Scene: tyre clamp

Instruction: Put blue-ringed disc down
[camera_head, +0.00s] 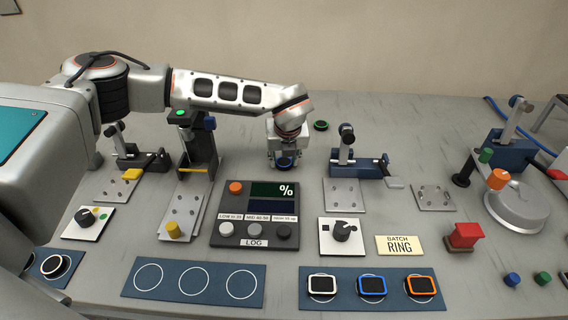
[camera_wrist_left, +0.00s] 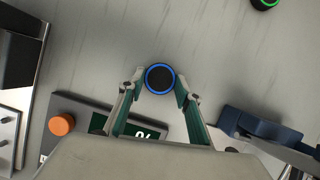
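The blue-ringed disc (camera_head: 285,163) is dark with a blue rim. It sits under my left gripper (camera_head: 284,158), on the table behind the display box or just above it; I cannot tell which. In the left wrist view, the disc (camera_wrist_left: 160,78) lies between the two fingertips of my left gripper (camera_wrist_left: 160,84), which touch its opposite sides. My right gripper is not in view.
A green-ringed disc (camera_head: 321,125) lies behind and right of the gripper. The display box (camera_head: 255,214) is in front. Clamps stand left (camera_head: 200,150) and right (camera_head: 360,165). A blue mat with circles (camera_head: 170,302) lies at the front. Table around the disc is clear.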

